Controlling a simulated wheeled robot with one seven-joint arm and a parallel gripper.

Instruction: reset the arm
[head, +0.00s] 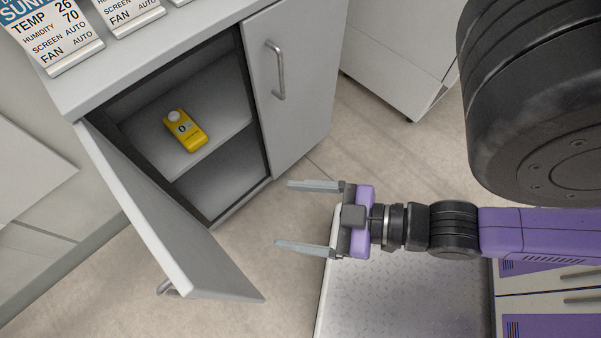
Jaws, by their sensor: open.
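My gripper (308,216) is open and empty, with its two grey fingers spread apart and pointing left. It hangs in the open air to the right of the cabinet's opened door (175,220). My purple and black arm stretches in from the right edge of the view.
The grey cabinet (300,95) has its left door swung out towards the front and its right door shut. Several display cards (75,58) stand on its top. A white unit (400,55) stands behind. Bare floor (345,150) lies between cabinet and gripper.

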